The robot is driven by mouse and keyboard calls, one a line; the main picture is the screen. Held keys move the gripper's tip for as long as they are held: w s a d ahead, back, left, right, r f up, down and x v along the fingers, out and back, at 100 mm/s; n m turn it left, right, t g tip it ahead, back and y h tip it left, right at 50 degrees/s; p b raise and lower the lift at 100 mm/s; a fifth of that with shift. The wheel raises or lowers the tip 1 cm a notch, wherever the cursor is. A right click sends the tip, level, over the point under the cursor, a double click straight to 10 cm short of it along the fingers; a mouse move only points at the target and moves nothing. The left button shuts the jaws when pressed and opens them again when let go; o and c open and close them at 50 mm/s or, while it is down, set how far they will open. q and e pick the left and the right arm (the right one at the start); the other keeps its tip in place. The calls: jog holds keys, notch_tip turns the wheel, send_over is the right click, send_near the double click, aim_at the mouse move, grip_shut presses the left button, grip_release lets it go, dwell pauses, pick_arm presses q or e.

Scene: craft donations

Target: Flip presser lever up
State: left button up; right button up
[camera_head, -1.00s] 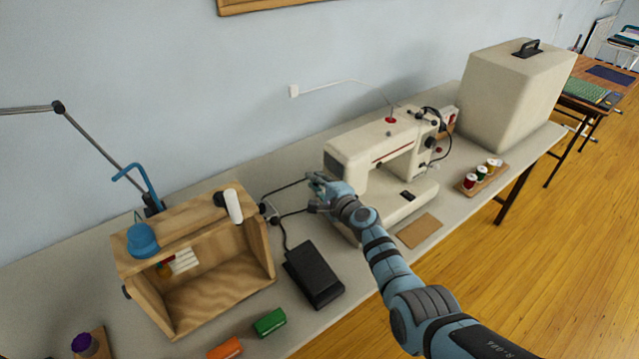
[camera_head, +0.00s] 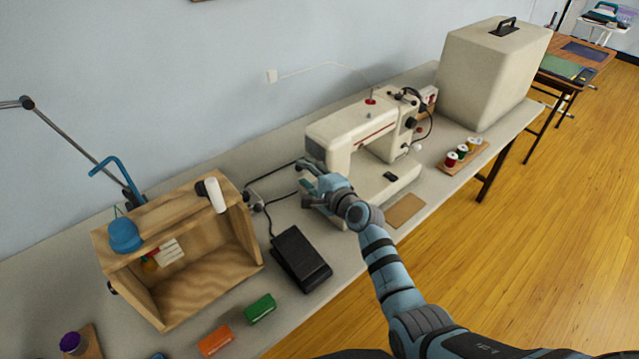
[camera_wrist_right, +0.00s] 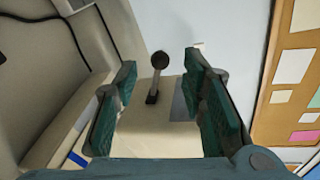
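The white sewing machine (camera_head: 352,135) stands on the long table. In the right wrist view a short lever with a dark round knob (camera_wrist_right: 160,61) stands out from a cream surface; I take it to be the presser lever. My right gripper (camera_head: 308,178) is at the left end of the machine in the head view. In the right wrist view my right gripper (camera_wrist_right: 160,105) is open, one finger on each side of the lever, with gaps to both. The lever is not discernible in the head view. My left gripper is not in view.
A black foot pedal (camera_head: 301,259) and a wooden box (camera_head: 208,284) stand left of the machine. A brown pad (camera_head: 405,211) lies in front of it. Thread spools (camera_head: 462,151) and a large cream case (camera_head: 490,75) are to the right.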

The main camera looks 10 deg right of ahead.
jog(key=v, duration=0.7)
jog(key=shift+s, duration=0.2)
jog(key=shift+d, duration=0.1)
